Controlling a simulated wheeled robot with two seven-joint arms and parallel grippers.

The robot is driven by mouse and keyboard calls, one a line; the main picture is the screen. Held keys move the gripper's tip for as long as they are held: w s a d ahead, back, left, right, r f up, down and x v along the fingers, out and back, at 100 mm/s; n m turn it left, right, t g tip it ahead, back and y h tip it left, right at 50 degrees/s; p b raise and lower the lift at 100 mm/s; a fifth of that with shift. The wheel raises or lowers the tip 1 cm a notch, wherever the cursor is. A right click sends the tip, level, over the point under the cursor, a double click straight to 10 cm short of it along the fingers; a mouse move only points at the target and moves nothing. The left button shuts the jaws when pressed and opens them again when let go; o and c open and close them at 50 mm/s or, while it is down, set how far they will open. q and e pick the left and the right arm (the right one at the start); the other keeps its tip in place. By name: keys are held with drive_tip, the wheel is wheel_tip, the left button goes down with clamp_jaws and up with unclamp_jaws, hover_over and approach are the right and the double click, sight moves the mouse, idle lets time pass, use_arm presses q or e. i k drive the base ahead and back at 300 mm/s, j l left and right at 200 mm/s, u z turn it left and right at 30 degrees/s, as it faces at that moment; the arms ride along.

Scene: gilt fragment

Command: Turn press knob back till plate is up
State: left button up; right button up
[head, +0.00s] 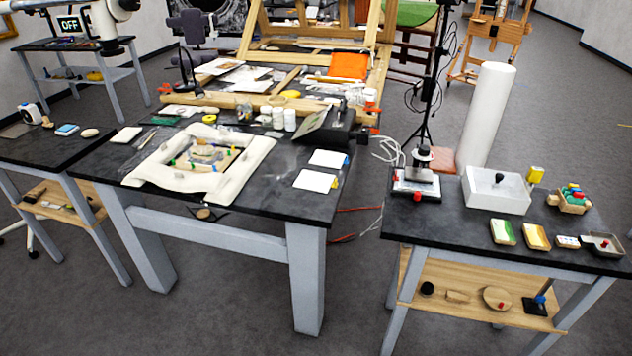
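A small device that looks like a press (416,178) stands at the left end of the right table's top. It has a pale base, a dark upper part and a red knob (417,196) at its front. The parts are small, so I cannot tell for certain how high its plate sits. A second device with a black base and a blue upright (538,300) stands on the shelf below.
The right table (455,222) also holds a white box (497,192), a yellow item (536,174) and several small trays. The middle table carries a padded white frame (200,165), white cards and a dark box. A white cylinder (487,115) stands behind. Grey floor lies between the tables.

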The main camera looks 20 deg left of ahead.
sight(424, 150)
drive_tip(key=i+j+z, duration=0.25)
drive_tip(key=j, duration=0.15)
drive_tip(key=j+z, duration=0.25)
drive_tip(key=j, duration=0.15)
drive_tip(key=j+z, duration=0.2)
drive_tip(key=z, duration=0.2)
drive_tip(key=j+z, duration=0.55)
drive_tip(key=z, duration=0.2)
drive_tip(key=i, duration=0.05)
